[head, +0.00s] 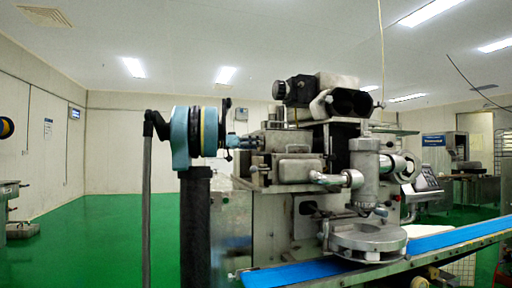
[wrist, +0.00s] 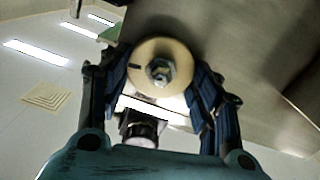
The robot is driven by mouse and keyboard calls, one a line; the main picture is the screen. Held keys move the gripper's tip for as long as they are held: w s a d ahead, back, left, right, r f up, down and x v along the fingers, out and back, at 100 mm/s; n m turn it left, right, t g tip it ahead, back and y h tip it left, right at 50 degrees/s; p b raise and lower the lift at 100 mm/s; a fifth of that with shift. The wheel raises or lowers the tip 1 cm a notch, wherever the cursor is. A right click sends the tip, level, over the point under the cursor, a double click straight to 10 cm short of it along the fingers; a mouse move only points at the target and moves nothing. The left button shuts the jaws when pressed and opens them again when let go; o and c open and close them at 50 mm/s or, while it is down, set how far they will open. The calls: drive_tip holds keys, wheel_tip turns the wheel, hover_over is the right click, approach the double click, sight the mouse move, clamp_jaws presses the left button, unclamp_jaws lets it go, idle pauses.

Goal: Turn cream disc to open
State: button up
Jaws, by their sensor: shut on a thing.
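The cream disc (wrist: 150,53) is in the upper middle of the wrist view, face on, with a metal hex nut (wrist: 159,71) at its centre. A short dark mark (wrist: 135,66) lies on its face, left of the nut. My gripper (wrist: 161,76) has its blue fingers on either side of the disc, shut on its rim. In the head view my gripper (head: 240,142) reaches the left side of the metal encrusting machine (head: 273,215). The disc cannot be made out there.
A dark cylindrical part (wrist: 140,128) shows below the disc in the wrist view. A grey panel (wrist: 235,35) lies to the right. In the head view a blue conveyor belt (head: 300,274) runs along the machine's front. The green floor (head: 90,240) at left is largely open.

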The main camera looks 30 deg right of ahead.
drive_tip(key=shift+w+f+n, duration=0.1)
drive_tip(key=shift+n, duration=2.55)
drive_tip(key=shift+w+f+n, duration=0.1)
drive_tip(key=shift+n, duration=2.5)
drive_tip(key=shift+w+f+n, duration=0.1)
drive_tip(key=shift+n, duration=2.55)
drive_tip(key=o, duration=1)
drive_tip(key=shift+f, duration=0.1)
